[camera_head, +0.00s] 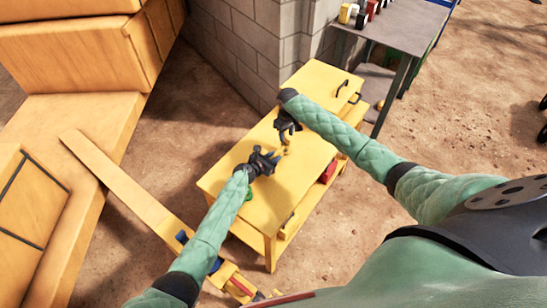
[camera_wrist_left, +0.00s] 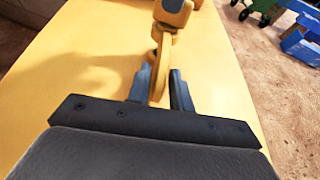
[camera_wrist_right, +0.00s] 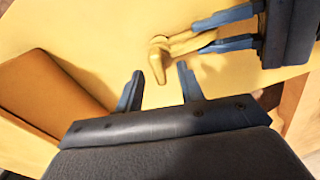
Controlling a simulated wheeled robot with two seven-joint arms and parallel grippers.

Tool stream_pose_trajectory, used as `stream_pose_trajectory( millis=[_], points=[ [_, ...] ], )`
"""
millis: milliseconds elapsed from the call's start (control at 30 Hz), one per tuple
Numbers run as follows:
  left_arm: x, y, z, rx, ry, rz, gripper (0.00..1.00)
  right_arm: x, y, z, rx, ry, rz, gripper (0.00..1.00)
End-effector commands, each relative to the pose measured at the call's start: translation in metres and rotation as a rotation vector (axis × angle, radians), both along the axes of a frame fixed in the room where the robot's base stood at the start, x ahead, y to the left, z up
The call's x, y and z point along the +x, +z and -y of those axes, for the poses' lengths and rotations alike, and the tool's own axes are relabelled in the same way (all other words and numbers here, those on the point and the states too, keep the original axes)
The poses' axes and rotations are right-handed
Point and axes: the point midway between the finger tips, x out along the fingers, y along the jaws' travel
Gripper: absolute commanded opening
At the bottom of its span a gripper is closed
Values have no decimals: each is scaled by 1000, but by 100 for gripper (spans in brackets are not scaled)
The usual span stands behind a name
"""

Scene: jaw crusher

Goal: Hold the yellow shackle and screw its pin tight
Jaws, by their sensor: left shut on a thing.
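The yellow shackle (camera_wrist_left: 157,58) is between the two fingers of my left gripper (camera_wrist_left: 161,80), which is shut on it. In the head view, my left gripper (camera_head: 277,157) holds the shackle (camera_head: 286,150) over the yellow workbench. The right wrist view shows the shackle (camera_wrist_right: 190,43) in the left fingers. A thick, rounded yellow end, which looks like the pin's head (camera_wrist_right: 157,62), points toward my right gripper (camera_wrist_right: 160,80). The right fingers are apart with nothing between them; that end lies just beyond their tips. The pin's thread is not clear to see.
The yellow workbench (camera_head: 225,180) has a bare top around the grippers. A grey table (camera_head: 400,30) with several small items stands behind, by a block wall (camera_head: 245,45). Large yellow machinery (camera_head: 70,130) is at the left. A red thing (camera_head: 328,172) shows at the bench's right side.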

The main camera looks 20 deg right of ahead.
Motion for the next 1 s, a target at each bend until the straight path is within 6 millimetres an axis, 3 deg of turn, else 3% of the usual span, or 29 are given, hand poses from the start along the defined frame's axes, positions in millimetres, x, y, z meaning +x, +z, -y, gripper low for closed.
stream_pose_trajectory(
  millis=[1000],
  points=[
    [-1,-3,-1,3,-1,-3,0,0,47,1,0,-1,-1,38]
  ],
)
